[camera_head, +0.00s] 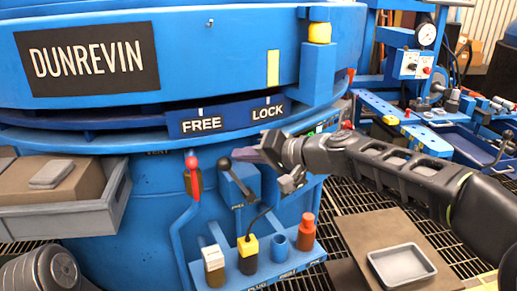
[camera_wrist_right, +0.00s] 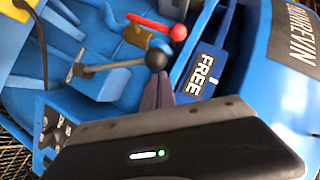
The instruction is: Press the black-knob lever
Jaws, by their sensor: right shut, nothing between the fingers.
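The black-knob lever (camera_head: 225,163) stands on a blue box on the front of the big blue machine, its metal arm sloping down to the right. In the right wrist view its round black knob (camera_wrist_right: 157,58) lies just beyond my fingertips. My right gripper (camera_head: 262,151) comes in from the right with its fingers shut and empty, close to the right of the knob. In the right wrist view its fingertips (camera_wrist_right: 158,92) point at the knob; I cannot tell whether they touch it. My left gripper is not in view.
A red-knob lever (camera_head: 193,163) stands left of the black one. Below, a blue shelf holds a yellow-and-black plug (camera_head: 248,250) and a red bottle-shaped piece (camera_head: 306,232). A grey bin (camera_head: 70,221) is at left.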

